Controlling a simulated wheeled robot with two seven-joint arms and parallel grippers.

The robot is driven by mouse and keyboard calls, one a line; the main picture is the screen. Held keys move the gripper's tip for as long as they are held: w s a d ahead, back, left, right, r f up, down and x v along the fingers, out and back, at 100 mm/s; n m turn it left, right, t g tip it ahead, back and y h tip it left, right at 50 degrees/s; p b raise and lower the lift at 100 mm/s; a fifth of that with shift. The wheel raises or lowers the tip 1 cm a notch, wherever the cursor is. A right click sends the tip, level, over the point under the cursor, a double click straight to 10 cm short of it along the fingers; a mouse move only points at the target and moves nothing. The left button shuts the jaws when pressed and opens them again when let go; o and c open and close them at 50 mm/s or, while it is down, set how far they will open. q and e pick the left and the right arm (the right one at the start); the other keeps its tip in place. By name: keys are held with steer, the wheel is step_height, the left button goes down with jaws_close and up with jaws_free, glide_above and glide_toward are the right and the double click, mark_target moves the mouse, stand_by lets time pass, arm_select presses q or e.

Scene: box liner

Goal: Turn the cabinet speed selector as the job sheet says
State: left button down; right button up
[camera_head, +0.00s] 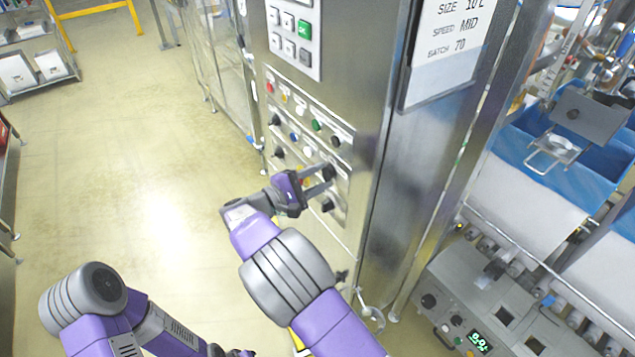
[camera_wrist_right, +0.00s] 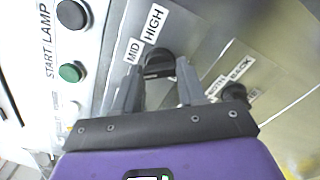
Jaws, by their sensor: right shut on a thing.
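The steel cabinet's front panel carries the speed selector, a black knob that shows in the wrist view (camera_wrist_right: 157,60) beside labels reading MID and HIGH. My right gripper (camera_head: 324,179) is at this knob (camera_head: 330,170) in the head view. Its two fingers, also seen in the wrist view (camera_wrist_right: 160,80), are closed on the knob from both sides. The fingers partly hide the knob, and I cannot tell its pointer position. The job sheet (camera_head: 448,45) on the cabinet reads SIZE 10 L, SPEED MID, BATCH 70. My left gripper (camera_head: 236,352) is barely visible at the bottom edge.
Another black knob (camera_wrist_right: 234,92) with a BACK label sits close beside the selector. A green button (camera_wrist_right: 70,73) and a dark one (camera_wrist_right: 71,14) are to the left. A keypad (camera_head: 294,38) is higher on the cabinet. Open floor (camera_head: 150,170) lies left of it.

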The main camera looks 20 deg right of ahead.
steer(key=shift+m+b, duration=3.5)
steer(key=shift+b, duration=0.4)
steer(key=o, duration=1.1)
steer(key=shift+c, duration=0.2)
steer(key=shift+a, duration=0.15)
steer(key=v, duration=0.7)
steer(key=shift+a, duration=0.15)
